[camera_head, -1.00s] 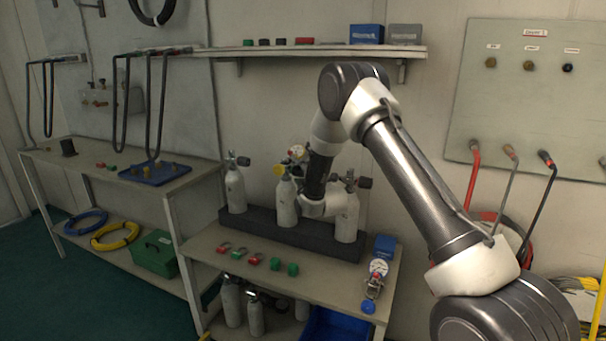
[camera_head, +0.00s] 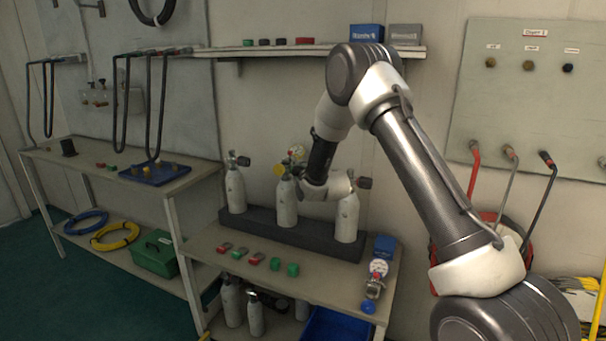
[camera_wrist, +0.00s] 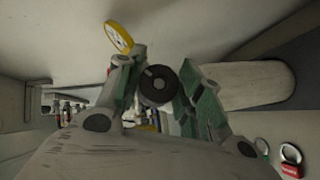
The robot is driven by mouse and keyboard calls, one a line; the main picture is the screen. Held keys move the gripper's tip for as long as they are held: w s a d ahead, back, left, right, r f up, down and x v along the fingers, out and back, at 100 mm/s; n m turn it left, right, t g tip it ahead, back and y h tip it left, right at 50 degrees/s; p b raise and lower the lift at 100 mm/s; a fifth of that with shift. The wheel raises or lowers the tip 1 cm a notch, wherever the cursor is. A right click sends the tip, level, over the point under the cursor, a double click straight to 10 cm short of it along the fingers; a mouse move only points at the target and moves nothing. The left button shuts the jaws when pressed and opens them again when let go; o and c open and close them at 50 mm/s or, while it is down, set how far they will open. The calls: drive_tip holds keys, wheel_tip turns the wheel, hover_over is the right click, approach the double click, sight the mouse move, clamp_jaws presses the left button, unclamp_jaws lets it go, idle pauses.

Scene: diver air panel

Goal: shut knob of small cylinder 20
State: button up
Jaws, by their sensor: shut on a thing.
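Three pale small cylinders stand in a dark rack (camera_head: 261,219) on the bench: a left one (camera_head: 236,192), a middle one (camera_head: 286,203) and a right one (camera_head: 347,218). No number is readable on them. My gripper (camera_head: 302,184) is at the top of the middle cylinder, reaching in from the right, and partly hides its valve. In the wrist view its two green-padded fingers stand either side of a round black knob (camera_wrist: 158,86) and are shut on it. A yellow-rimmed gauge (camera_wrist: 119,38) is just beyond the fingers. How far the knob is turned cannot be told.
The right cylinder's black knob (camera_head: 364,183) is close to my wrist. Red and green pieces (camera_head: 257,260) lie on the bench front. A gauge fitting (camera_head: 376,277) and a blue box (camera_head: 384,246) are at its right end. A shelf (camera_head: 310,51) is above.

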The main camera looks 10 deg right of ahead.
drive_tip(key=m+g, duration=0.2)
drive_tip(key=g, duration=0.1)
drive_tip(key=shift+y, duration=0.4)
drive_tip(key=shift+m+g+y, duration=0.7)
drive_tip(key=shift+m+g, duration=0.4)
drive_tip(key=shift+g, duration=0.4)
drive_tip(key=o, duration=1)
drive_tip(key=shift+s+r, duration=0.1)
drive_tip(key=shift+s, duration=0.05)
drive_tip(key=v, duration=1.1)
drive_tip(key=shift+s+r, duration=0.15)
drive_tip(key=shift+r, duration=0.2)
drive_tip(key=shift+d, duration=0.15)
